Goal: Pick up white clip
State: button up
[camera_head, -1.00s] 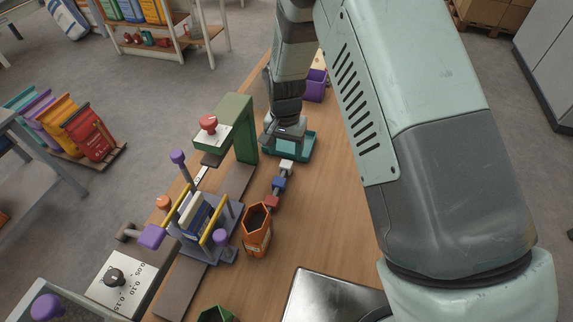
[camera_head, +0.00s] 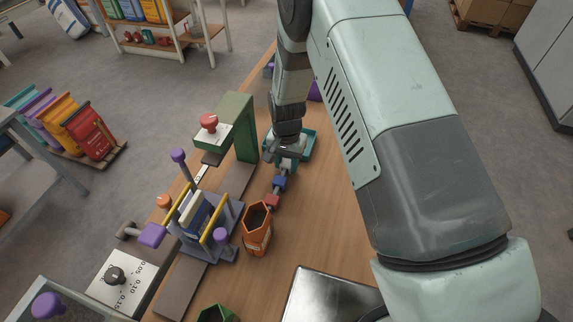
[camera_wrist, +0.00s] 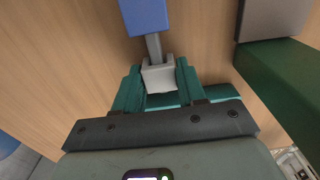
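The white clip (camera_wrist: 158,76) shows in the wrist view as a small pale U-shaped piece, with a grey bar running from it to a blue clip (camera_wrist: 146,16). My gripper (camera_wrist: 160,74) has its two teal fingers apart, one on each side of the white clip. The gaps are narrow, and I cannot tell whether either finger touches it. In the head view my gripper (camera_head: 288,164) is low over the bench at the far end of the clip row and largely hides the white clip. The blue clip (camera_head: 279,183) and red clip (camera_head: 272,201) lie nearer.
A green press frame (camera_head: 236,128) stands close on the left of my gripper; its green part (camera_wrist: 285,85) shows at right in the wrist view. A teal tray (camera_head: 309,143) is behind the gripper. An orange hexagonal cup (camera_head: 257,238) stands nearer. Bench to the right is clear.

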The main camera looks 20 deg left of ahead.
jog(key=c, duration=0.4)
jog(key=shift+c, duration=0.2)
jog(key=shift+r, duration=0.1)
